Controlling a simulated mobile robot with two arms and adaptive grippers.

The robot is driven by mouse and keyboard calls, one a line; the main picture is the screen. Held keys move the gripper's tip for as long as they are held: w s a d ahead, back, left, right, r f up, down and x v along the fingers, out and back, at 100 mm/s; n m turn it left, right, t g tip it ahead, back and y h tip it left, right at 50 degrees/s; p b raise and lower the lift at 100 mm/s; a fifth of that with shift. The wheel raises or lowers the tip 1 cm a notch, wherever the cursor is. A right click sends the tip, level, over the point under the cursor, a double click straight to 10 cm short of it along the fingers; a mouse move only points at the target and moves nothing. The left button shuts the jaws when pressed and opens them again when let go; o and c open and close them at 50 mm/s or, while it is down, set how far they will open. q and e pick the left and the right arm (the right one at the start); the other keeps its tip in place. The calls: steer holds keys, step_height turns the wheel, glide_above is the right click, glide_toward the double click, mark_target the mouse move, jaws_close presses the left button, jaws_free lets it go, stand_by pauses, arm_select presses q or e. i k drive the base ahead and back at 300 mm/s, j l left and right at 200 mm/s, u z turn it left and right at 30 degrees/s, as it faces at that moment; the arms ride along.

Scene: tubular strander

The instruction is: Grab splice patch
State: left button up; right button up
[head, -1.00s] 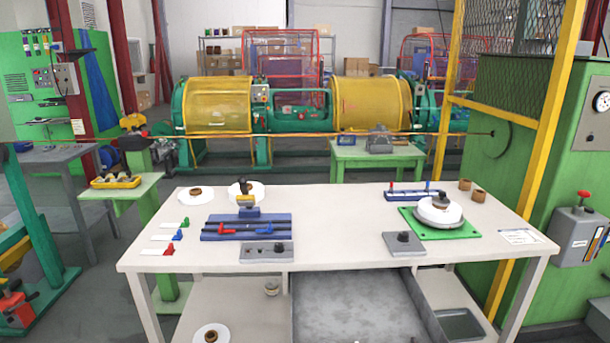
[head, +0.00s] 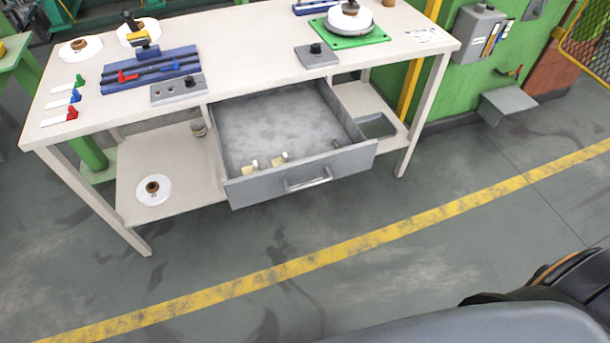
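No part is plainly marked as the splice patch, so I cannot tell which one it is. In the head view, two small cream and yellowish pieces (head: 278,160) (head: 250,165) lie near the front of an open grey drawer (head: 305,172) under the white workbench. White strips with a green (head: 68,85), a blue (head: 64,101) and a red (head: 60,118) piece lie at the bench's left end. Neither of my grippers is in view.
The white workbench (head: 250,62) carries a blue fixture (head: 150,75), grey control boxes (head: 178,90) (head: 316,56) and a green plate with a white disc (head: 350,30). A lower shelf (head: 170,160) holds a spool. The floor in front is clear, with a yellow line (head: 340,247).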

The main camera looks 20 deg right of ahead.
mark_target(247, 170)
steer(key=u, duration=0.7)
steer(key=l+u, duration=1)
steer(key=l, duration=0.15)
steer(key=k+l+u, duration=0.2)
steer(key=l+u, duration=0.25)
steer(key=l, duration=0.1)
